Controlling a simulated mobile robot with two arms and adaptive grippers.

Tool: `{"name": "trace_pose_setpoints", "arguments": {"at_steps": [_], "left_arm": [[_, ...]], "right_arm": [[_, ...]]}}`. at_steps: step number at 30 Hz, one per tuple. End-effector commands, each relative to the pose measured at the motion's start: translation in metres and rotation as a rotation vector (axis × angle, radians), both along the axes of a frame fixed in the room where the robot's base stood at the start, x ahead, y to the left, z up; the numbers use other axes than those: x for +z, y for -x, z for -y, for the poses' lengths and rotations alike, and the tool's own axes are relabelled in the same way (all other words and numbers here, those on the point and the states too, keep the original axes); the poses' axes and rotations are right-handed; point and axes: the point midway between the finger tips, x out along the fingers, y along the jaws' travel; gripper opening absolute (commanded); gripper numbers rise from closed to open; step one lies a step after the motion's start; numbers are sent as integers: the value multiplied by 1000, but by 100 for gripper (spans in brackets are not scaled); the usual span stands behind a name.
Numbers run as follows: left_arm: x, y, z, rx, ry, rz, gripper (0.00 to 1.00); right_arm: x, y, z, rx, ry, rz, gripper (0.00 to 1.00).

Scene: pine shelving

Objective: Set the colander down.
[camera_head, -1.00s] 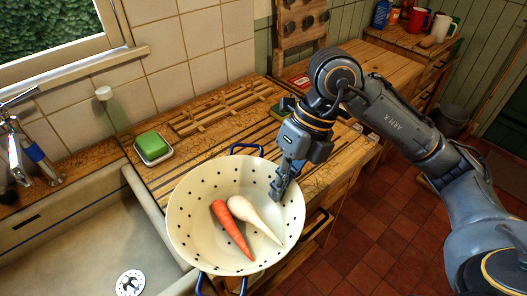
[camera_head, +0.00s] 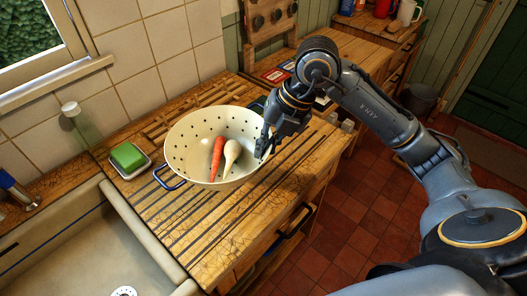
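The cream colander (camera_head: 190,135) with dark holes is over the ribbed wooden drainboard, right of the sink. A carrot (camera_head: 217,157) and a white root vegetable (camera_head: 231,156) lie in it. One blue handle (camera_head: 168,179) shows at its lower left. My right gripper (camera_head: 264,146) is shut on the colander's right rim. The fingers partly cover that rim. I cannot tell whether the colander's base touches the drainboard (camera_head: 200,225). My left gripper is not in view.
A green soap bar (camera_head: 127,156) on a white dish sits left of the colander. A wooden rack (camera_head: 178,122) lies behind it. The sink (camera_head: 85,250) is at lower left. The front of the drainboard is clear.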

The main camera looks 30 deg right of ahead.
Motion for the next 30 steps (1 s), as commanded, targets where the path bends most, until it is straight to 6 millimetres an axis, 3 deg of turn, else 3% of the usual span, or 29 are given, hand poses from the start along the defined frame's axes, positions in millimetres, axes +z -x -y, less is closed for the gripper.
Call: {"name": "trace_pose_setpoints", "arguments": {"at_steps": [3,10,24,30], "left_arm": [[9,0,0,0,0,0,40],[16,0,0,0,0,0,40],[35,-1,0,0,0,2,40],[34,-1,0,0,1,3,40]], "right_arm": [[-17,-20,12,-3,-4,-5,0],[-48,-43,25,0,-4,1,0],[-92,-53,31,2,-3,1,0],[-94,-54,31,2,-2,4,0]]}}
